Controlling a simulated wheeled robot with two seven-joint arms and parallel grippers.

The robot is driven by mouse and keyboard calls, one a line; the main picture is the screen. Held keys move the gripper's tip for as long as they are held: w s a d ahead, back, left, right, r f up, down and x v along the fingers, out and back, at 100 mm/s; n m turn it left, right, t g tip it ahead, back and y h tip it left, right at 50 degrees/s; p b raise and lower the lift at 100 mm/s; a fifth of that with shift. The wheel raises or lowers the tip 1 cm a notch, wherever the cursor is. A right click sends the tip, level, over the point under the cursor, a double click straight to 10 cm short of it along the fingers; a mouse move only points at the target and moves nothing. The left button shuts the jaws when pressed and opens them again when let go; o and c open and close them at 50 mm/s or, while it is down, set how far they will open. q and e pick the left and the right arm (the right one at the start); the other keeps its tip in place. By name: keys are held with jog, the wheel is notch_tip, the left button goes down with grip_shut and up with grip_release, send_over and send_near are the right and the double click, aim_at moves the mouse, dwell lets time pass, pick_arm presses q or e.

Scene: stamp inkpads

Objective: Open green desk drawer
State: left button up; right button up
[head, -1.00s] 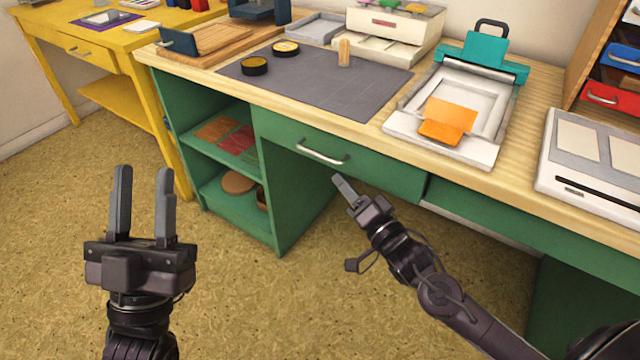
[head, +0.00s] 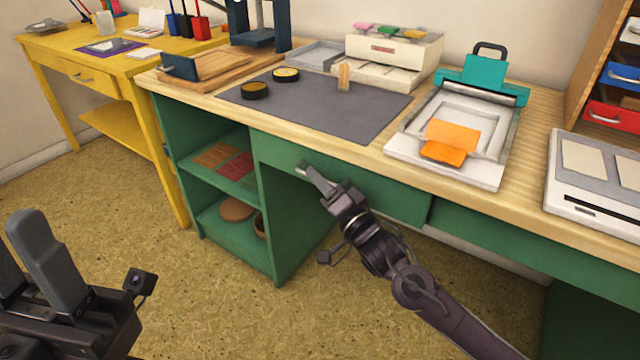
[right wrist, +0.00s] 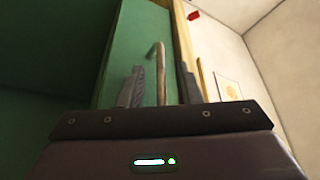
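The green desk drawer (head: 392,196) is in the desk front under the tabletop, and its front looks flush and shut. My right gripper (head: 307,173) is at the drawer front and covers most of the metal handle in the head view. In the right wrist view the curved handle (right wrist: 160,72) stands between the two fingers of my right gripper (right wrist: 160,84), with gaps showing on both sides. The right gripper is open around it. My left gripper (head: 28,262) is at the lower left over the floor, partly cut off, with its fingers apart and empty.
The wooden tabletop holds a grey mat (head: 330,112), round inkpads (head: 255,90), a white press with a teal handle (head: 480,85) and a white tray device (head: 590,180). Open green shelves (head: 232,220) are left of the drawer. A yellow desk (head: 60,45) stands far left.

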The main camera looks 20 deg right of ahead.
grip_shut()
dwell(0.3)
